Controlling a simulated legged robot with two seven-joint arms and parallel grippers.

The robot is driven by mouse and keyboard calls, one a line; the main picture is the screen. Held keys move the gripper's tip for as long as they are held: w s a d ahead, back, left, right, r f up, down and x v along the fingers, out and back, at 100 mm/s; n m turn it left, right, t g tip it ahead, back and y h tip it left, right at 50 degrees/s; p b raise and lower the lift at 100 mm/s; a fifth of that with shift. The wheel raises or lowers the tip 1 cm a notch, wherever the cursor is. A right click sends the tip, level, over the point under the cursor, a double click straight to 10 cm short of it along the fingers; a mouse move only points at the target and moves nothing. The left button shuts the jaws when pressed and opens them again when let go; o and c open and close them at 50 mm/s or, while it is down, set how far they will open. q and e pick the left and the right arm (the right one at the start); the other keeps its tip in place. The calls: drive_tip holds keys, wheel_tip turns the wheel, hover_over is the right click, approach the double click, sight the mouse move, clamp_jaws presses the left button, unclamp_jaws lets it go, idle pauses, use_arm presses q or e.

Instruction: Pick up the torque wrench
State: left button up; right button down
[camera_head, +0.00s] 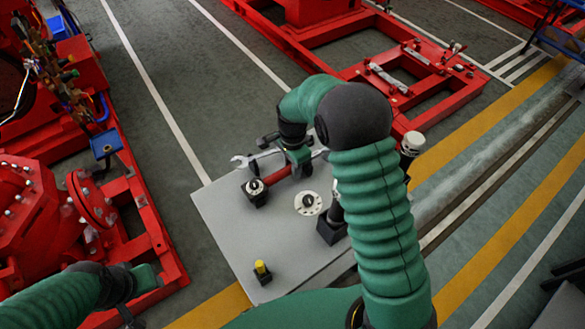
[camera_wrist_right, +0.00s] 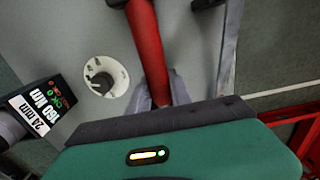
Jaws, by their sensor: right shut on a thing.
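The torque wrench (camera_head: 277,177) has a red handle and a dark end at its left. It lies at or just above the grey table; I cannot tell whether it touches. My right gripper (camera_head: 300,168) reaches down over the handle and is shut on it. In the right wrist view the red handle (camera_wrist_right: 147,45) runs between the fingers (camera_wrist_right: 161,92) of that gripper. My left gripper (camera_head: 131,317) is low at the left, away from the table, and its jaws are not clear.
On the grey table (camera_head: 225,225) are an open-ended spanner (camera_head: 254,158) behind the wrench, a white round disc (camera_head: 308,203), a black block (camera_head: 330,230) and a yellow-topped piece (camera_head: 262,269). Red machinery (camera_head: 40,215) stands left; a red frame (camera_head: 425,75) lies behind.

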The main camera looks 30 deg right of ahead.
drive_tip(key=shift+f, duration=0.1)
drive_tip(key=shift+w+r, duration=0.1)
drive_tip(key=shift+r, duration=0.3)
wheel_tip(320, 180, up, 3)
drive_tip(key=s+a+r, duration=0.1)
drive_tip(key=s+a, duration=1)
drive_tip(key=shift+a+r, duration=0.15)
drive_tip(key=shift+a, duration=0.1)
drive_tip(key=c, duration=1.7)
unclamp_jaws()
drive_tip(key=shift+s, duration=0.1)
clamp_jaws()
drive_tip(key=shift+r, duration=0.1)
